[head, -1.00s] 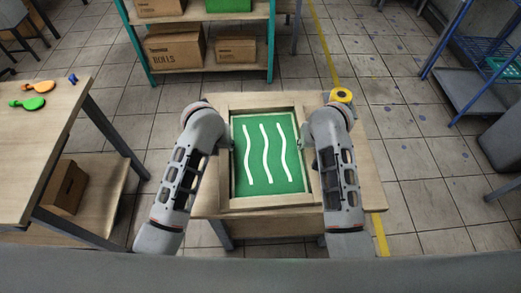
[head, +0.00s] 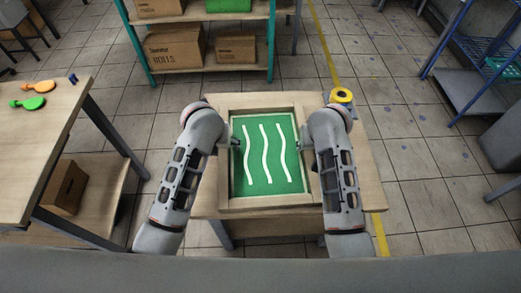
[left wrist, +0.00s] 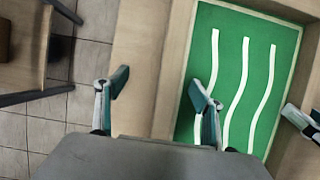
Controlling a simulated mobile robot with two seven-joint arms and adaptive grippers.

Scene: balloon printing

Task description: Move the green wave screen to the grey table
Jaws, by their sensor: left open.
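The green wave screen (head: 267,155), a green panel with three white wavy lines, lies flat inside a wooden frame (head: 268,202) on a small wooden table (head: 360,180). It also shows in the left wrist view (left wrist: 262,62). My left gripper (left wrist: 160,92) is open, its fingers apart above the left side of the frame, one over the green panel. In the head view its tip (head: 236,143) shows at the panel's left edge. My right gripper (head: 303,142) is at the right edge, mostly hidden by its arm; I cannot tell its opening.
A wood-topped table with dark grey legs (head: 40,135) stands at left, bearing orange (head: 38,86) and green (head: 30,103) paddles. A yellow roll (head: 342,95) sits beyond my right arm. A teal shelf with boxes (head: 200,75) is behind; a blue rack (head: 470,70) is at right.

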